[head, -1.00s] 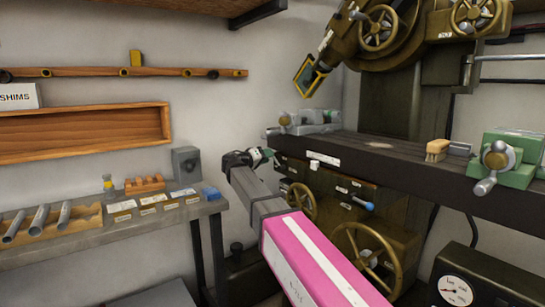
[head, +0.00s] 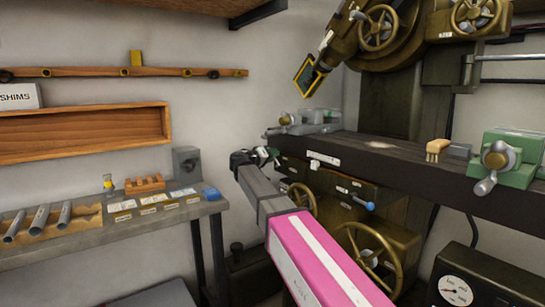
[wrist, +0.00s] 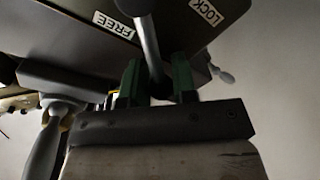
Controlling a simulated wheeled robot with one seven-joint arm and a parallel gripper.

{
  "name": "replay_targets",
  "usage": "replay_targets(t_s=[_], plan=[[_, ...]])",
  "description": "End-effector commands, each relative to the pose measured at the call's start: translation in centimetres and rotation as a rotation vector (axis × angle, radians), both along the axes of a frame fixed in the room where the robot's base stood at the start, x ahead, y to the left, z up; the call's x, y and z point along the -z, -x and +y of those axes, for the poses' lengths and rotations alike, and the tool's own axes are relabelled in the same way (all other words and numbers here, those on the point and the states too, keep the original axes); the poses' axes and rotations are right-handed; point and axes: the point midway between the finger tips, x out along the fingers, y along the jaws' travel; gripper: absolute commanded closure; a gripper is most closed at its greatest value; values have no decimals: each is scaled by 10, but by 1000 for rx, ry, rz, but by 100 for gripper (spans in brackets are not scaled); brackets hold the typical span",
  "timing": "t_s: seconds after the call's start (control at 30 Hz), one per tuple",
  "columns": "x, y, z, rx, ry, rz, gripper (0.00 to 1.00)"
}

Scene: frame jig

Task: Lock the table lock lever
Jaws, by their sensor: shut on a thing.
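The lock lever is a grey metal rod (wrist: 147,45) in the wrist view, under the dark machine table. It lies between a FREE label (wrist: 115,25) on the left and a LOCK label (wrist: 206,12) on the right. My gripper (wrist: 157,84) has green fingers on either side of the lever and is shut on its end. In the head view my gripper (head: 267,155) is at the left end of the dark table (head: 400,165). The lever itself is hidden there.
A green vise (head: 510,160) and a brush (head: 437,148) sit on the table. Below are brass handwheels (head: 372,252) and a blue-tipped handle (head: 363,203). A side bench (head: 110,230) with tubes and small blocks stands left. There is open room between bench and machine.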

Motion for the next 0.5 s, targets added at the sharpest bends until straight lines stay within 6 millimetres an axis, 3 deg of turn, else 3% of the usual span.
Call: replay_targets(t_s=[0.5], plan=[[18,-10,8,0,174,257,100]])
